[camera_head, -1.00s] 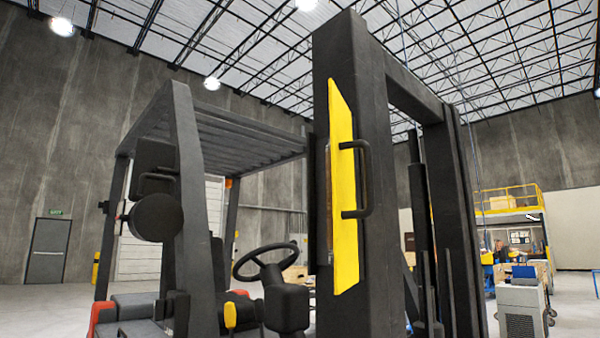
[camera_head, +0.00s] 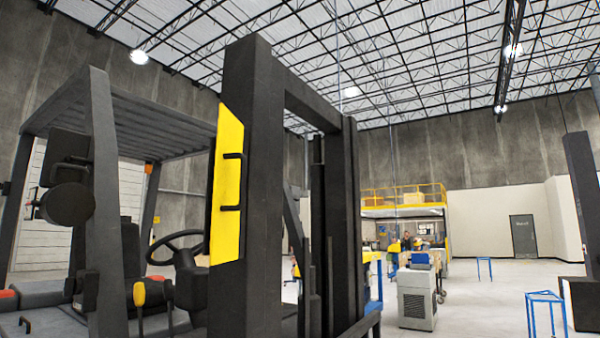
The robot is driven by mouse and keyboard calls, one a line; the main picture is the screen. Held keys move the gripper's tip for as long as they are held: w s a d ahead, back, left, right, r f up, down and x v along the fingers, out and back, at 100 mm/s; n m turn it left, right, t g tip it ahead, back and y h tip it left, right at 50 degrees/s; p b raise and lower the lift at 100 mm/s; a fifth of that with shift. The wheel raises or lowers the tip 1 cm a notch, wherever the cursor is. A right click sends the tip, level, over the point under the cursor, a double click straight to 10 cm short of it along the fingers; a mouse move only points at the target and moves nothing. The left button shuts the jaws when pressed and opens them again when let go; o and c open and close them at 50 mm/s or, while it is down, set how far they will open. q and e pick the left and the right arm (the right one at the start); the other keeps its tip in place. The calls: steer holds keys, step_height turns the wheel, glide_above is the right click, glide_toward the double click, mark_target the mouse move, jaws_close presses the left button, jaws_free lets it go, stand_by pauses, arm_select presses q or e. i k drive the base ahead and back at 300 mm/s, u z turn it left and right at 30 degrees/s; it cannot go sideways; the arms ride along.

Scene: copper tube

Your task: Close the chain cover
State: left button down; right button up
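The chain cover (camera_head: 226,186) is a tall yellow panel on the left side of the forklift's dark mast (camera_head: 262,200). It has a black handle (camera_head: 231,181) on its face. The panel stands at a slight angle to the mast post, and I cannot tell whether its edge is flush with the post. Neither of my grippers is in view, and nothing touches the cover.
The forklift's cab with its steering wheel (camera_head: 172,247) is at the left. A grey cabinet on wheels (camera_head: 416,298) and blue stands (camera_head: 545,308) stand on the open floor at the right. A dark post (camera_head: 583,205) rises at the right edge.

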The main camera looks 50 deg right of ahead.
mark_target(229, 198)
steer(key=k, duration=0.45)
steer(key=z, duration=0.95)
steer(key=i, duration=0.5)
